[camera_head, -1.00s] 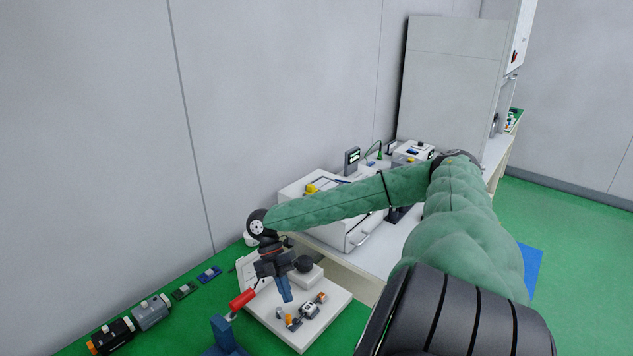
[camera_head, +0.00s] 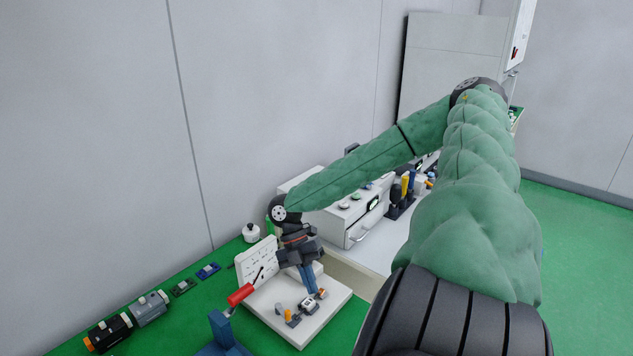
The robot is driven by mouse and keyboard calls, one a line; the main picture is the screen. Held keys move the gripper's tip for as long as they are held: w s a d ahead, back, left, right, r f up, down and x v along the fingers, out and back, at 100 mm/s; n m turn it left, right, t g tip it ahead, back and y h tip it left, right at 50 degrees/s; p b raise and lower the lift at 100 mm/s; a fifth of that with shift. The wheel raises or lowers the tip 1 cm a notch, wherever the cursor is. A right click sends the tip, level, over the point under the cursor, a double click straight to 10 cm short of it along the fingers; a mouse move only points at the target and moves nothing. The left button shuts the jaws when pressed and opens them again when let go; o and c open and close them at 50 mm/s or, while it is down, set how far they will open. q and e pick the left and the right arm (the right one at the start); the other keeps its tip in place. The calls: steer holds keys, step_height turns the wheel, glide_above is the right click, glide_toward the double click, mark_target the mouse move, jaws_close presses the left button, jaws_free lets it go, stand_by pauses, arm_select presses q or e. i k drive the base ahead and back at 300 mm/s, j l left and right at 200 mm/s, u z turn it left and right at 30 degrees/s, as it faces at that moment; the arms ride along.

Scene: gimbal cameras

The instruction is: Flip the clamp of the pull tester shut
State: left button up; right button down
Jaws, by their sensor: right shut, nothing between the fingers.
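A red handle (camera_head: 241,294) on a dark rod slants up to the right over a blue stand (camera_head: 224,335), which the bottom edge of the view cuts off. They look like the clamp and body of the pull tester, but I cannot be sure. My right gripper (camera_head: 310,292) is shut and empty, with its blue fingers pointing down. It is to the right of the red handle and apart from it, over a white board near some small parts (camera_head: 309,304). Whether its tips touch these parts I cannot tell. My left gripper is out of view.
The white board (camera_head: 333,312) has an upright white panel (camera_head: 256,262) behind it. Black and grey cylinders (camera_head: 148,309) and small blue and green pieces lie on the green mat (camera_head: 195,305) at left. A white drawer unit (camera_head: 340,220) stands behind my right forearm.

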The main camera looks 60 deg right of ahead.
mark_target(283, 309)
steer(key=k, duration=1.5)
